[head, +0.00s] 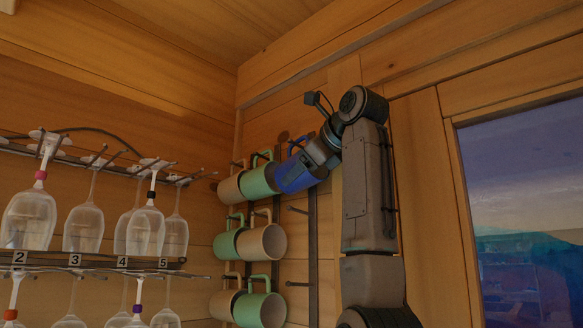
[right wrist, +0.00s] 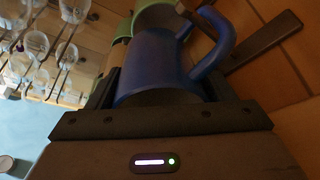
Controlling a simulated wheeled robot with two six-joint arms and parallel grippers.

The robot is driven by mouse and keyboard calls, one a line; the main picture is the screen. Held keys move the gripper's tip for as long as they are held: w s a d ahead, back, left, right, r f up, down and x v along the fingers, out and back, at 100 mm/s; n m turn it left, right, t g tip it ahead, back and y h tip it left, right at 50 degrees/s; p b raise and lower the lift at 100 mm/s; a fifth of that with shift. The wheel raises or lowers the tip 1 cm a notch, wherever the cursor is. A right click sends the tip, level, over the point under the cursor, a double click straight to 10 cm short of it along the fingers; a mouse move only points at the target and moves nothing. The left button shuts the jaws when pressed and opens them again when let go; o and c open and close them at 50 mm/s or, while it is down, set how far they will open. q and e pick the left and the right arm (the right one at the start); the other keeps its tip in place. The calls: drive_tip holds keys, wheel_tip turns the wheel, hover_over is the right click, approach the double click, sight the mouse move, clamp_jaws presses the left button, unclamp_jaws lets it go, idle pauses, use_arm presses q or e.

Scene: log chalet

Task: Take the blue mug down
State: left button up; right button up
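The blue mug (head: 294,175) is at the right end of the top row of mugs on the wall rack, tilted, with its handle up. My right gripper (head: 316,162) reaches it from the right in the head view. In the right wrist view the blue mug (right wrist: 155,62) sits between the two dark fingers of my right gripper (right wrist: 160,92), which lie against both its sides. Its handle rises to the upper right there. My left gripper is not in view.
A green mug (head: 258,181) hangs close beside the blue one, with several cream and green mugs around and below. Bare pegs (head: 297,210) show under the blue mug. Stemmed glasses (head: 83,228) hang on wire racks at left. A window (head: 525,215) is at right.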

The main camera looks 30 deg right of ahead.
drive_tip(key=c, duration=0.6)
drive_tip(key=shift+o, duration=0.2)
drive_tip(key=shift+w, duration=0.1)
drive_tip(key=shift+r, duration=0.1)
